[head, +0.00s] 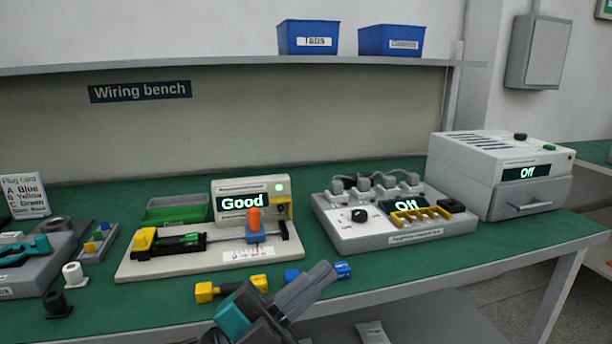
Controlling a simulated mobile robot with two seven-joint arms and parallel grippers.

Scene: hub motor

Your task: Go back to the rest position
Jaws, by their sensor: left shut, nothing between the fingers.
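My left gripper (308,286) reaches up from the bottom middle of the head view. It is shut and empty, in front of the bench's front edge in the picture. A blue connector (342,271) shows just beyond its tip, partly covered by the gripper. A yellow connector (232,288) lies to its left near the bench edge. Whether the gripper touches either one is hard to tell. My right gripper is not in view.
The green wiring bench (400,268) carries a test stand (140,268) with a lit "Good" display, a grey unit (350,240) reading "Off" and a box (500,180) reading "Off". White (73,275) and black (57,306) pieces stand at left. A shelf holds blue bins (308,38).

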